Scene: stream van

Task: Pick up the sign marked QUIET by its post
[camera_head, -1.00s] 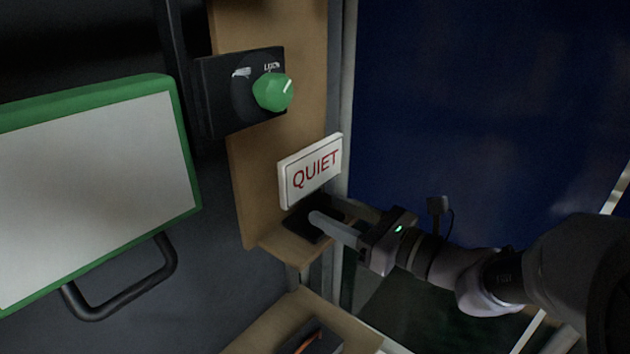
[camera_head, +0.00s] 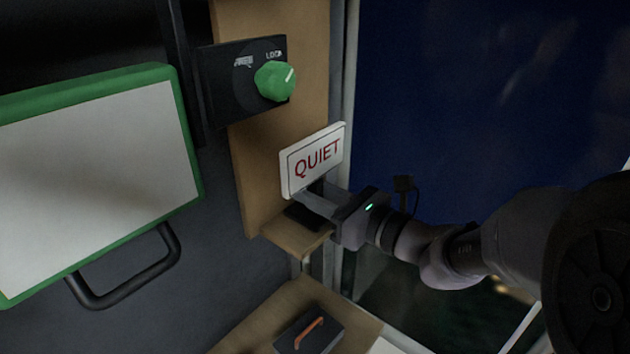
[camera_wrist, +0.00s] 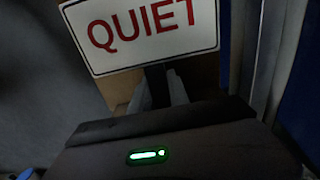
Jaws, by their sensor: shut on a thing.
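The QUIET sign (camera_head: 314,162) is a white plate with red letters and a thin dark border. It stands upright in front of the wooden panel in the head view. Its plate also fills the top of the wrist view (camera_wrist: 145,36), where its dark post (camera_wrist: 158,86) runs down between the fingers. My gripper (camera_head: 313,195) is shut on the post, just under the plate. The fingertips are partly hidden, and the foot of the post cannot be made out clearly. A dark base patch (camera_head: 306,217) shows on the small wooden shelf below.
A black box with a green knob (camera_head: 275,81) is on the wooden panel (camera_head: 265,160) above the sign. A green-framed white board (camera_head: 95,180) with a black handle (camera_head: 130,280) is at left. A dark block with an orange handle (camera_head: 309,334) sits below. Dark blue space lies at right.

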